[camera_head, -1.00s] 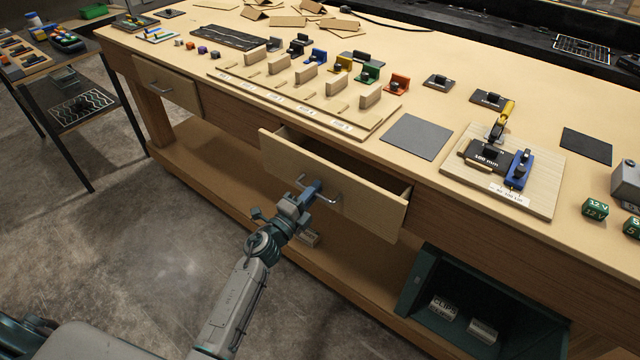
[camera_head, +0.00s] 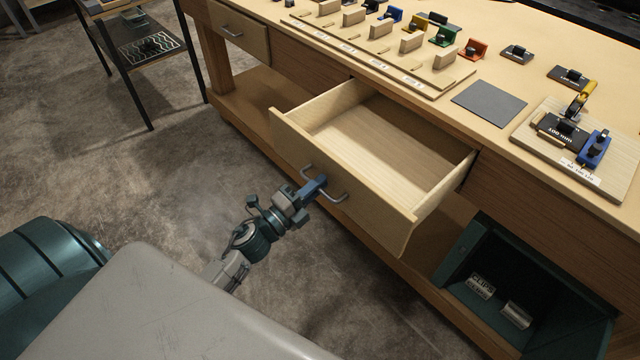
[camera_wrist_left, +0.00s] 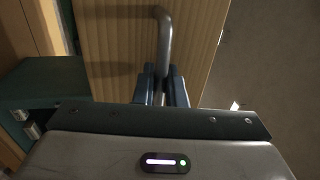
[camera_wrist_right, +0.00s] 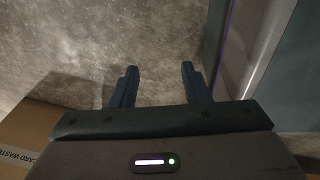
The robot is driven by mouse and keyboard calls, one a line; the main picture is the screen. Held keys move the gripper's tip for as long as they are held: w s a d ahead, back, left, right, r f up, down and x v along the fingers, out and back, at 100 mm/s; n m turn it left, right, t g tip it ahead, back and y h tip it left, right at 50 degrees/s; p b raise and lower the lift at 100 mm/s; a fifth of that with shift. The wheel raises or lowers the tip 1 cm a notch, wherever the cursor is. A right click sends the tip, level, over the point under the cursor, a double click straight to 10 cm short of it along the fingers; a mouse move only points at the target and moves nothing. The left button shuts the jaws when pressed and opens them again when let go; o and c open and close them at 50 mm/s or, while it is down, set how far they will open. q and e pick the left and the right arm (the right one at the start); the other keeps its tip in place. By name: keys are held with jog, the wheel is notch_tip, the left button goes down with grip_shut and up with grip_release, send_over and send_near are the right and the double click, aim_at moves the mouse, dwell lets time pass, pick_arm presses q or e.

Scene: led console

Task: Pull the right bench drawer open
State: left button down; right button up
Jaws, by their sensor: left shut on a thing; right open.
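The right bench drawer (camera_head: 345,180) stands well out from the bench in the head view, and its inside looks empty. Its grey bar handle (camera_head: 336,197) is on the front panel. My left gripper (camera_head: 318,187) is shut on this handle. In the left wrist view the handle (camera_wrist_left: 164,45) runs between the blue fingers (camera_wrist_left: 161,88), against the wooden drawer front (camera_wrist_left: 110,40). My right gripper (camera_wrist_right: 160,85) is open and empty above the floor in the right wrist view. It is not in the head view.
The left bench drawer (camera_head: 240,30) is shut. A green open bin (camera_head: 455,265) with small labelled blocks sits on the lower shelf at right. A cardboard box (camera_wrist_right: 40,125) is near my right gripper. The floor (camera_head: 170,180) in front of the bench is clear.

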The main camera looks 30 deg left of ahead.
pick_arm(q)
jog(key=c, duration=1.9)
grip_release()
pick_arm(e)
jog(key=shift+s, duration=0.1)
jog(key=shift+a+f, duration=0.1)
jog(key=w+a+r+b, duration=0.2)
jog(key=w+r+b, duration=0.3)
jog(key=w+r, duration=0.6)
pick_arm(q)
jog(key=shift+p+v, duration=0.5)
jog(key=shift+v, duration=4.9)
pick_arm(e)
jog(key=shift+s+d+f, duration=0.15)
jog(key=shift+s+f, duration=0.05)
jog(key=shift+f, duration=0.6)
jog(key=shift+s+d+f, duration=0.2)
jog(key=shift+f, duration=0.55)
jog(key=shift+s+d+f, duration=0.15)
jog(key=shift+s+f, duration=0.05)
jog(key=shift+f, duration=0.6)
